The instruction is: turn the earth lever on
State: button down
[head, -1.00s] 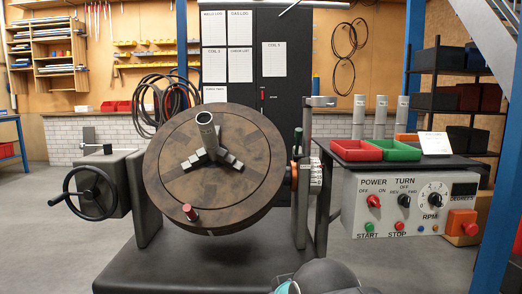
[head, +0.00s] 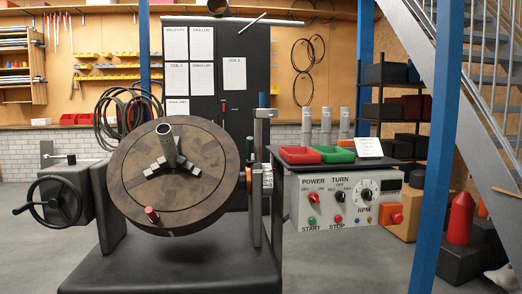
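The positioner's round brown table (head: 205,206) is tilted toward me, with a grey tube (head: 166,134) in its central jaws. A short red-topped peg (head: 152,215) stands on its lower left face. To its right is an upright grey post (head: 257,185) with a grey block (head: 265,113) at its top. My gripper is not in view.
A control box (head: 345,205) with knobs and buttons hangs under a bench holding a red tray (head: 299,156) and a green tray (head: 338,155). A handwheel (head: 57,202) sits at left. A blue column (head: 437,150), red cone (head: 460,218) and stairs (head: 490,80) stand at right.

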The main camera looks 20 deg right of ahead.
aim_at(250, 139)
jog(key=z, duration=0.05)
jog(key=i, duration=0.85)
jog(key=u, duration=0.2)
